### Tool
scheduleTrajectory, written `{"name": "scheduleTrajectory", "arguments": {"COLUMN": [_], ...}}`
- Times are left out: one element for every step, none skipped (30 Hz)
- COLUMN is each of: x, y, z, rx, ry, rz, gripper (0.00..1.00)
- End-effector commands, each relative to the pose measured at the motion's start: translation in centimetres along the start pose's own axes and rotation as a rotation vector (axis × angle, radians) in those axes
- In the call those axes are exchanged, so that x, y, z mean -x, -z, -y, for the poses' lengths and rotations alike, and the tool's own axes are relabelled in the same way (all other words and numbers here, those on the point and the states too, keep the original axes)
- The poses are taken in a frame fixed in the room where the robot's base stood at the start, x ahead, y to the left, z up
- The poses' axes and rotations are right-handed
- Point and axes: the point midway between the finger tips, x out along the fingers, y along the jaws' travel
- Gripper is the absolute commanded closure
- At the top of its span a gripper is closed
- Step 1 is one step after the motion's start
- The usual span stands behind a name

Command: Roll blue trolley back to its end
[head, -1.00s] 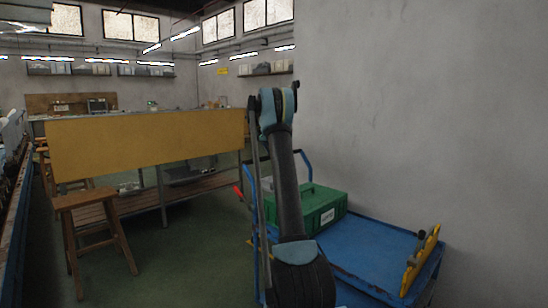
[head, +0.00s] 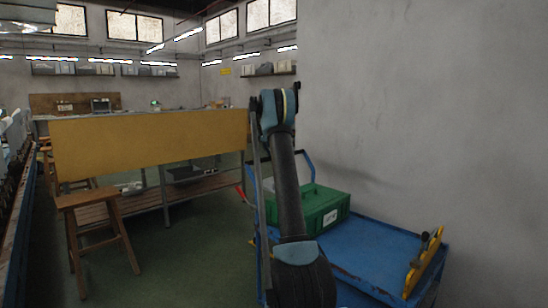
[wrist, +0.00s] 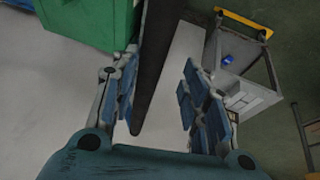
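The blue trolley (head: 372,250) stands at the right in the head view, close beside the grey wall. Its blue tube handle (head: 307,168) rises at its far end. A green case (head: 318,210) and a yellow level-like tool (head: 428,262) are on its deck. My arm stands in front of its left part and hides some of it. My gripper (wrist: 158,88) shows in the wrist view with its blue-padded fingers spread apart. A dark bar (wrist: 153,65) runs between them, nearer the left finger; I cannot tell if it touches. The gripper cannot be made out in the head view.
A wooden stool (head: 95,205) and a workbench with a yellow panel (head: 150,140) stand at the left. Green floor (head: 185,250) is open between stool and trolley. The wrist view shows a green bin (wrist: 90,20) and a grey cart with a yellow handle (wrist: 243,22).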

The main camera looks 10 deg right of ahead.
Motion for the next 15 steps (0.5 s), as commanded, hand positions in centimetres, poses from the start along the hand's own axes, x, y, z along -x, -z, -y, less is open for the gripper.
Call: {"name": "scheduleTrajectory", "arguments": {"x": [0.0, 0.0, 0.0, 0.0, 0.0, 0.1, 0.1, 0.3, 0.6, 0.8, 1.2, 1.7, 2.2, 2.7, 3.5], "y": [0.0, 0.0, 0.0, 0.0, 0.0, 0.0, 0.0, 0.0, 0.0, 0.0, 0.0, 0.1, 0.1, 0.0, 0.0], "z": [0.0, -0.1, -0.1, -0.1, -0.1, -0.1, -0.1, -0.1, -0.1, -0.1, -0.1, 0.0, 0.0, 0.0, 0.0], "rx": [0.0, 0.0, -0.001, -0.001, -0.001, -0.001, -0.001, -0.001, -0.001, -0.001, -0.001, 0.0, 0.0, 0.0, 0.001], "ry": [0.0, -0.001, -0.001, -0.001, -0.001, -0.001, -0.001, -0.001, -0.001, -0.001, -0.001, -0.001, -0.001, -0.001, -0.001], "rz": [0.0, 0.0, 0.0, 0.0, 0.0, 0.0, 0.0, 0.0, 0.0, 0.0, 0.0, 0.0, 0.0, 0.0, 0.0], "gripper": [0.59, 0.59, 0.59, 0.59, 0.59, 0.59, 0.59, 0.59, 0.59, 0.59, 0.59, 0.59, 0.59, 0.59, 0.59]}}
